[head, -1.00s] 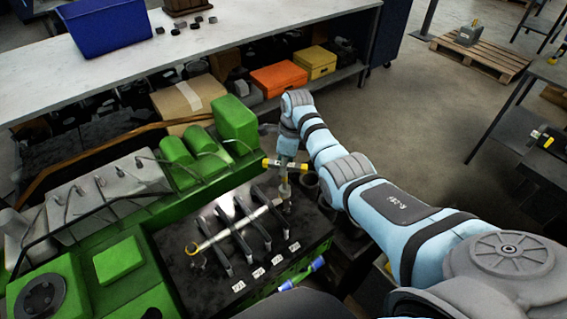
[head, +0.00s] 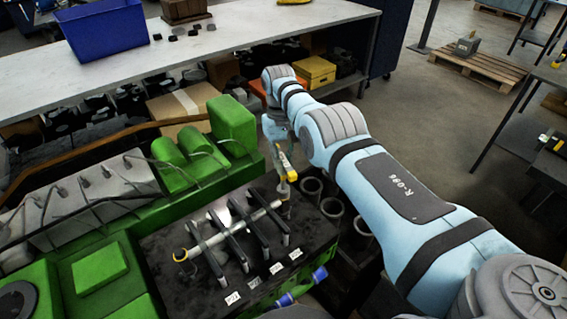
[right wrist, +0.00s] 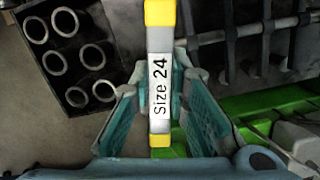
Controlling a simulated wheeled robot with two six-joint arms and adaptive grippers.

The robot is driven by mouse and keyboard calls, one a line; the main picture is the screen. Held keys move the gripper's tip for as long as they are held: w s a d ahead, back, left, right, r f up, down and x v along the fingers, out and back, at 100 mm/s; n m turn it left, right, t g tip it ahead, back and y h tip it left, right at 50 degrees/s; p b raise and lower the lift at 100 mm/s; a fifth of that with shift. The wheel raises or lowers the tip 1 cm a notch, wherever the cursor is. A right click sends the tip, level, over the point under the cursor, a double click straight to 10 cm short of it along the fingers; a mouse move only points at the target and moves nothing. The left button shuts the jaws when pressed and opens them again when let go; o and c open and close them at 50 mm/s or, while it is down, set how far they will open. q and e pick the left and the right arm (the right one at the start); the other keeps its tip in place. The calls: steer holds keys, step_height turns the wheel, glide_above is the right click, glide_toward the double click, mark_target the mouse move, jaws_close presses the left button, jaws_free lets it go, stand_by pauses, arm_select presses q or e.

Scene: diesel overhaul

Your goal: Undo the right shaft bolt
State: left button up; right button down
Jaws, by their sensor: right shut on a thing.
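My right gripper (head: 279,140) is shut on a yellow-and-silver wrench (head: 287,164), labelled "Size 24" in the right wrist view (right wrist: 160,85). Both fingers (right wrist: 160,112) press its sides. A silver rocker shaft (head: 235,230) with several dark rocker arms lies across the dark top of the green engine. A grey upright piece (head: 284,190) stands at the shaft's right end, under the wrench; the bolt is too small to make out. I cannot tell whether the wrench is seated on it. My left gripper is out of view.
Dark round cylinders in a rack (head: 331,207) stand right of the engine, beneath my right arm. Green covers (head: 232,124) rise behind the shaft. A white-topped bench (head: 270,35) with a blue bin (head: 103,30) is at the back.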

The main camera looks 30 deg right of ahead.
steer(key=shift+r+p, duration=0.85)
steer(key=shift+r, duration=0.05)
steer(key=shift+m, duration=0.5)
steer(key=shift+s+m, duration=0.1)
steer(key=shift+m, duration=0.7)
steer(key=m+p, duration=0.2)
steer(key=m, duration=0.1)
steer(key=m+y+p, duration=0.1)
steer(key=m+p, duration=0.2)
steer(key=m+t+p, duration=0.1)
steer(key=m+p, duration=0.2)
steer(key=m, duration=0.1)
steer(key=shift+r, duration=0.4)
steer(key=shift+w+f+m, duration=0.2)
steer(key=shift+f+m, duration=0.15)
steer(key=shift+m, duration=0.35)
steer(key=shift+s+f+m, duration=0.1)
steer(key=shift+f+m, duration=0.05)
steer(key=shift+m, duration=0.25)
steer(key=m+t, duration=0.1)
steer(key=m, duration=0.5)
steer(key=shift+m, duration=0.4)
steer(key=m, duration=0.5)
steer(key=shift+t, duration=0.4)
steer(key=m, duration=0.4)
steer(key=shift+h, duration=0.3)
steer(key=m, duration=0.2)
steer(key=shift+m, duration=0.4)
